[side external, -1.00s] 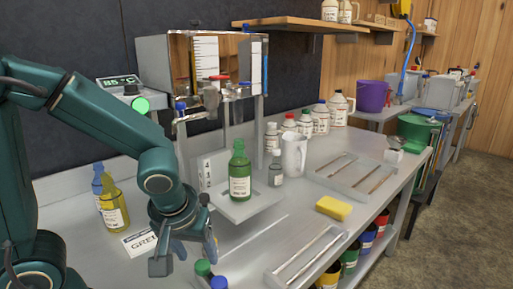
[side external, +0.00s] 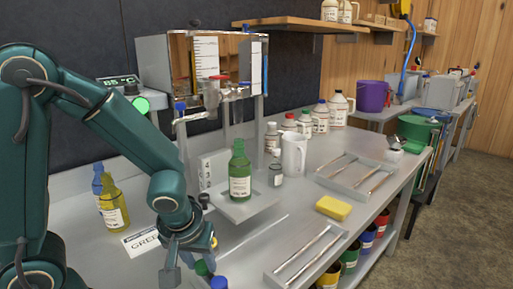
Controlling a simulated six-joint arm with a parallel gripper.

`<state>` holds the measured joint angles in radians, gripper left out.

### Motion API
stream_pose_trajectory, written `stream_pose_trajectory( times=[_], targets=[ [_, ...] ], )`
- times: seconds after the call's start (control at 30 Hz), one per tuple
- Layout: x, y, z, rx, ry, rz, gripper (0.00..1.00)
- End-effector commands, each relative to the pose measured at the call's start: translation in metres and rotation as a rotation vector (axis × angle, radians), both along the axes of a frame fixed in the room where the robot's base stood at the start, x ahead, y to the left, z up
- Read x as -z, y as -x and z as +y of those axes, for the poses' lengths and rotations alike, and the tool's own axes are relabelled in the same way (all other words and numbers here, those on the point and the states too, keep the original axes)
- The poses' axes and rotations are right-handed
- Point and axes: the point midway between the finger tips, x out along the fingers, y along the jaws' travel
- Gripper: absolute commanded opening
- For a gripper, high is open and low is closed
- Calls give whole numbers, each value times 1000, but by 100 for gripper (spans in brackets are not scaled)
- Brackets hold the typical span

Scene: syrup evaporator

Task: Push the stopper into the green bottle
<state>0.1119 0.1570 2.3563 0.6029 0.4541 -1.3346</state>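The green bottle (side external: 240,178) stands upright on the small metal platform (side external: 258,205) under the taps. A green stopper (side external: 202,268) is low in the view, close to my gripper's fingers, beside a blue stopper (side external: 219,283) that the frame edge cuts off. My gripper (side external: 190,268) points down at the bench front, left of and nearer than the bottle. Its two fingers are spread apart. The green stopper shows by the right finger; I cannot tell whether it is touched.
The evaporator (side external: 205,65) with its taps hangs above the bottle. A yellow bottle (side external: 113,208) and a blue one stand at left behind a label card (side external: 142,243).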

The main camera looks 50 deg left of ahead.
Motion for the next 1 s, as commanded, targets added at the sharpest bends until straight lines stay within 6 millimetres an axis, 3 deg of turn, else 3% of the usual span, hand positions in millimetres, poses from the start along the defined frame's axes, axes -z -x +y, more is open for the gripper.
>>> stream_pose_trajectory(
  times=[0.37, 1.0],
  targets=[
    [-2, -1, 0, -1, 0, -2, 11],
    [-48, -1, 0, -2, -1, -3, 11]
  ],
)
